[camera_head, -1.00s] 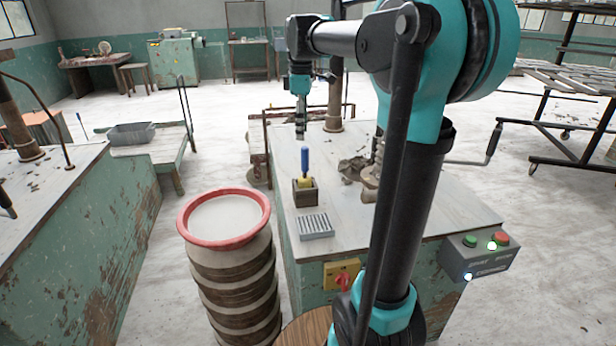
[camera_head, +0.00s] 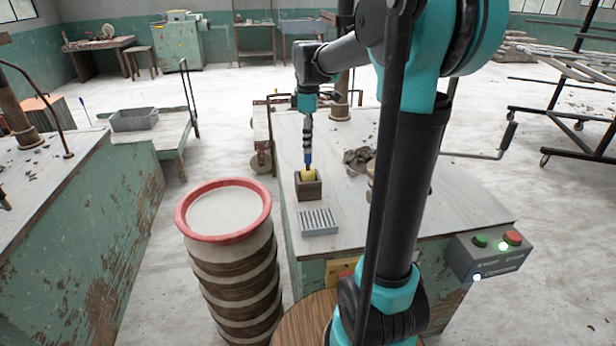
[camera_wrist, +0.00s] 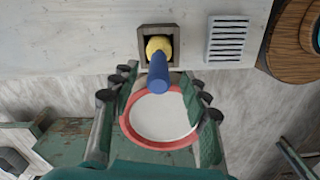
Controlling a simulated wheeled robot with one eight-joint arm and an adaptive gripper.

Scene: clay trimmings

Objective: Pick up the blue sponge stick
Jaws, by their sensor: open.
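The blue sponge stick (camera_head: 308,160) stands upright in a small square dark holder (camera_head: 309,188) on the worktable. Its yellow sponge end (camera_wrist: 158,46) is down in the holder and its blue handle (camera_wrist: 158,78) points up. My gripper (camera_head: 308,143) is directly above the stick, pointing down, with its tips close to the handle's top. In the wrist view my gripper (camera_wrist: 158,98) is open, its two fingers spread on either side of the handle's upper end. I cannot tell whether a finger touches it.
A grey slotted block (camera_head: 319,222) lies in front of the holder. Clay scraps (camera_head: 358,158) lie to its right. A stack of round drums with a red rim (camera_head: 224,237) stands at the table's left. A control box (camera_head: 487,254) hangs at the front right corner.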

